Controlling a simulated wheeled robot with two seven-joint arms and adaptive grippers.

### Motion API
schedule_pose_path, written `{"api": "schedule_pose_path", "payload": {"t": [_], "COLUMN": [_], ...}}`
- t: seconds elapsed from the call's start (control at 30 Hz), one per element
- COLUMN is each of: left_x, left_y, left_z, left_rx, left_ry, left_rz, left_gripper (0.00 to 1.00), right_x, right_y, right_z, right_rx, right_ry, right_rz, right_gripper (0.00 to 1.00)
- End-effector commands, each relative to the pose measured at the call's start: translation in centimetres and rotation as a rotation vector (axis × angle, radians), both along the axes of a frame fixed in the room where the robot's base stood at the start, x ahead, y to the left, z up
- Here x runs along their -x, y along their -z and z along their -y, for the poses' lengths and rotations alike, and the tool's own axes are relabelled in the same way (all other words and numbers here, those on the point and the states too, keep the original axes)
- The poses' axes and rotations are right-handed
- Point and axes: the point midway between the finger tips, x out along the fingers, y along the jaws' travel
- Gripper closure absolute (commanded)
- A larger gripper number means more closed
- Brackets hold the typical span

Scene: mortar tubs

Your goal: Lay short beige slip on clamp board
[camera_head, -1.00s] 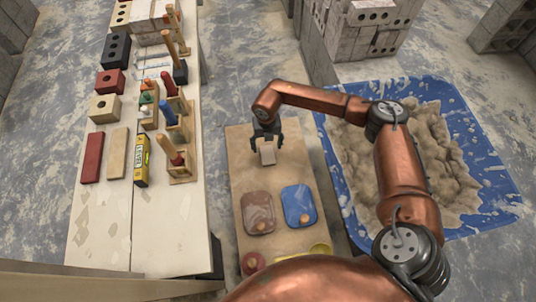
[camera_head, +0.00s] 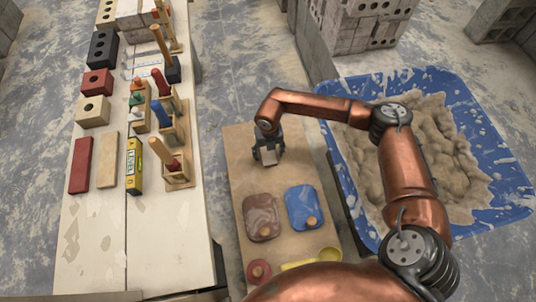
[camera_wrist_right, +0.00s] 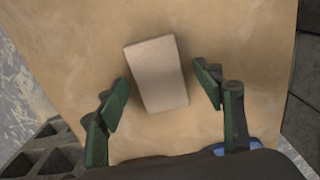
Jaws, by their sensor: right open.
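The short beige slip (camera_head: 269,158) lies on the tan board (camera_head: 240,160), near its far end. In the right wrist view the slip (camera_wrist_right: 157,74) is a plain block, slightly tilted in the picture, between the two green fingertips. My right gripper (camera_head: 268,153) is open at the slip. In the wrist view a gap shows on each side between slip and fingers (camera_wrist_right: 164,88). Its fingers hide part of the slip in the head view. My left gripper is not in view. I cannot tell any separate clamp on the board.
On the board's near half are a brown pad (camera_head: 262,217) and a blue pad (camera_head: 303,207). A blue tub of mortar (camera_head: 500,150) stands to the right. The left table (camera_head: 160,240) holds a long beige slip (camera_head: 107,160), a red slip (camera_head: 80,165), bricks and tools.

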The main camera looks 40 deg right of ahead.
Motion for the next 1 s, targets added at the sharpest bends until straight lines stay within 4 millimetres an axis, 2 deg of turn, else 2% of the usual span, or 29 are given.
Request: {"api": "schedule_pose_path", "payload": {"t": [0.1, 0.87, 1.0], "left_x": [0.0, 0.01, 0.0], "left_y": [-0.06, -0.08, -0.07], "left_z": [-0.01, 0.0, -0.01], "left_rx": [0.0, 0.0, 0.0], "left_ry": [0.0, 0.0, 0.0], "left_rz": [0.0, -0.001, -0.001], "left_gripper": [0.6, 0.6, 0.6], "right_x": [-0.02, -0.02, -0.02], "right_y": [-0.1, -0.08, -0.07], "right_z": [0.01, 0.03, 0.03], "right_rx": [0.0, 0.0, 0.0], "right_ry": [0.0, 0.001, 0.0], "right_rz": [0.001, 0.001, 0.001], "right_gripper": [0.39, 0.91, 0.93]}}
